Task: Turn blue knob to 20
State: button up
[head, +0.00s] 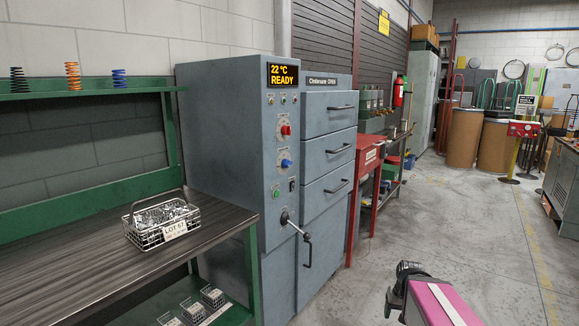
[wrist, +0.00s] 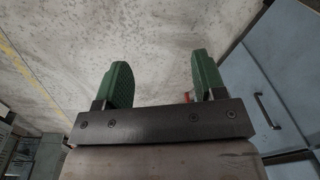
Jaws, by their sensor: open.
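The blue knob (head: 286,163) sits on the front of the grey oven cabinet (head: 225,165), below a red knob (head: 286,130). Its pointer and scale are too small to read. The cabinet's display (head: 283,75) reads 22 °C READY. My gripper shows in the wrist view with its two green fingers (wrist: 161,80) apart and nothing between them. In the head view my arm is at the lower right, over the floor, well apart from the blue knob. The blue knob cannot be made out in the wrist view.
A green button (head: 276,194) and a lever handle (head: 290,222) are below the knobs. Drawers with bar handles (head: 341,107) are to the right. A wire basket (head: 162,219) stands on the workbench (head: 75,262) at left. The concrete floor (head: 450,215) in front is clear.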

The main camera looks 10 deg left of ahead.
jog(key=w+a+r+n+t+y, duration=0.2)
jog(key=w+a+r+n+y, duration=0.15)
jog(key=w+a+r, duration=0.55)
jog(key=n+t+y, duration=0.5)
jog(key=n+y, duration=0.1)
jog(key=y, duration=0.6)
send_near(290, 163)
jog(key=x, duration=1)
jog(key=shift+s+f, duration=0.15)
jog(key=shift+f, duration=0.15)
jog(key=c, duration=0.9)
